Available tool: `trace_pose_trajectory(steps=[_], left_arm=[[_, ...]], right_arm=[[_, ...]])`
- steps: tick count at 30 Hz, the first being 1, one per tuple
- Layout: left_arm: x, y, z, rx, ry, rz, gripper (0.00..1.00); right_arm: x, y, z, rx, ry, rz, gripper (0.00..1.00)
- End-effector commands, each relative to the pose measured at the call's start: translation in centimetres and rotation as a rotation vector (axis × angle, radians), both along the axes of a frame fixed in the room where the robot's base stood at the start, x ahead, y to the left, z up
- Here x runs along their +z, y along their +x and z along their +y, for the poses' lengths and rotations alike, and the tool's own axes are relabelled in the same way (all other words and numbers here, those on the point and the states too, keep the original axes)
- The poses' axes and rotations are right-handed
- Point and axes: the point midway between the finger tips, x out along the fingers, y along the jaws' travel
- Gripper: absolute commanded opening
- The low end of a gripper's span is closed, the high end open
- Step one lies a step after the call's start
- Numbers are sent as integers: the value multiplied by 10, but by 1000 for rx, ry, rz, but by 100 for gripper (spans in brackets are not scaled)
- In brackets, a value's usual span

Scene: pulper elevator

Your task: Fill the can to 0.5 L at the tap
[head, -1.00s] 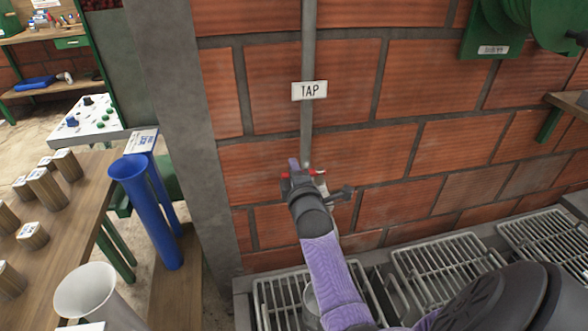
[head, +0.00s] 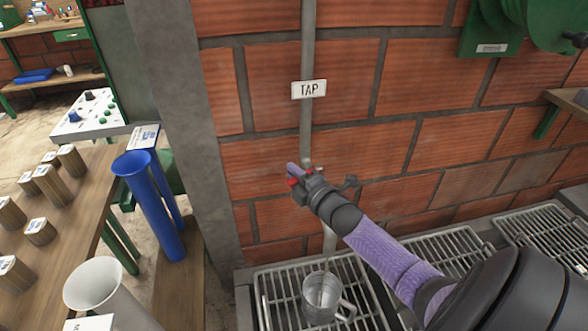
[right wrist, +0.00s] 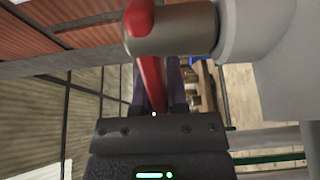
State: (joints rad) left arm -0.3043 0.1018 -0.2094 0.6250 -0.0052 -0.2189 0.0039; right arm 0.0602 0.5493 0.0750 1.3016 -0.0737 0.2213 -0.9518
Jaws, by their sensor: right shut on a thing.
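A grey metal can (head: 322,296) with a side handle stands upright on the drain grate below the tap. Its fill level cannot be read. My right gripper (head: 297,176) is at the tap on the wall pipe, under the TAP sign (head: 309,90). In the right wrist view it is shut on the red tap lever (right wrist: 151,84), beside the metal tap body (right wrist: 175,32). A pale vertical strip (head: 329,240) shows between tap and can; I cannot tell whether it is spout or water. My left gripper is out of view.
Metal grates (head: 440,262) run along the wall to the right. A tall blue tube (head: 150,205) stands beside the table. A green hose reel (head: 530,25) hangs upper right.

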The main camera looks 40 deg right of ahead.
Motion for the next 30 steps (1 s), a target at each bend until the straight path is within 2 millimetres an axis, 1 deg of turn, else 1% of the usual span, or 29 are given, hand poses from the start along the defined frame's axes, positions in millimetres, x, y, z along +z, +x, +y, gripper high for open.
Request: trace_pose_trajectory(steps=[1,9,20,21,23,24,25,26,30], left_arm=[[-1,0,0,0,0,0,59],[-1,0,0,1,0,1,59],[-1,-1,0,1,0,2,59],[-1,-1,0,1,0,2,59],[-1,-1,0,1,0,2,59],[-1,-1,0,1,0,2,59],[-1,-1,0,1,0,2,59],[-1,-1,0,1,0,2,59],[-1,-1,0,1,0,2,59]], right_arm=[[-2,-2,0,17,-2,6,0],[-2,-4,2,71,0,5,0],[-2,-4,2,75,1,5,0],[-2,-4,2,75,0,5,22],[-2,-4,2,75,0,4,34],[-2,-4,2,75,0,3,43],[-2,-4,2,75,0,3,49],[-1,-4,2,75,0,3,53],[-1,-4,2,75,0,1,53]])
